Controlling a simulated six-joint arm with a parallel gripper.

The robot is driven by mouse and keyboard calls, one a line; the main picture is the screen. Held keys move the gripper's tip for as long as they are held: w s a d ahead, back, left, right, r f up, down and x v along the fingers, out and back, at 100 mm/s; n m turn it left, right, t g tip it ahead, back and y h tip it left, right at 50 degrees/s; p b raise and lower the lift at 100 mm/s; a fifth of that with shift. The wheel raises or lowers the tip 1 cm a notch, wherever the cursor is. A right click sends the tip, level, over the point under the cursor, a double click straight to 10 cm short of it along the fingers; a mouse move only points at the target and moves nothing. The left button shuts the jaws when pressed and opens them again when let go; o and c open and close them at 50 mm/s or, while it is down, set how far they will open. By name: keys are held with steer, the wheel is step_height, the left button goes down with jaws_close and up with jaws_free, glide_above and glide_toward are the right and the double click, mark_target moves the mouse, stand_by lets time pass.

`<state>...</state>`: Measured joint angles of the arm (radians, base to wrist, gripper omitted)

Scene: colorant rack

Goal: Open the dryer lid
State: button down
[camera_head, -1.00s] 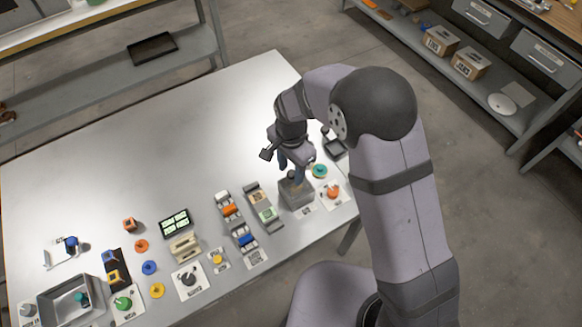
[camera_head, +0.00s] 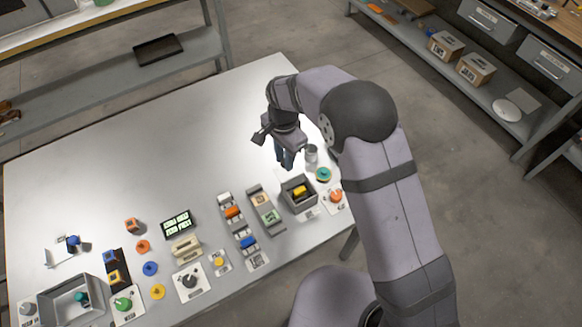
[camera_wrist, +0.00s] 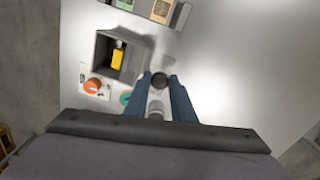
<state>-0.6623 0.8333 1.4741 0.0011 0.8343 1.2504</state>
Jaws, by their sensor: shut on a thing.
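The dryer (camera_head: 313,205) is a small grey square box near the right edge of the table, with its top open. A yellow object (camera_head: 299,191) lies inside it, also visible in the wrist view (camera_wrist: 118,56). My gripper (camera_head: 285,163) is above the table just behind the dryer. In the wrist view its blue fingers (camera_wrist: 159,80) close around a small dark round piece, seemingly the lid's knob. The lid panel itself cannot be made out clearly. The box opening (camera_wrist: 101,50) is left of the fingertips in that view.
A grey cylinder (camera_head: 311,152) stands beside my gripper. A green round piece (camera_head: 323,174) and an orange knob (camera_head: 336,195) are right of the dryer. Racks of coloured blocks (camera_head: 239,230) stand to its left. The table's back left is clear.

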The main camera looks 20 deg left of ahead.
steer(key=shift+w+a, duration=1.05)
steer(key=shift+w, duration=0.1)
steer(key=c, duration=1.5)
jaws_free()
step_height(320, 180, up, 7)
steer(key=b, duration=0.3)
steer(key=shift+r, duration=0.2)
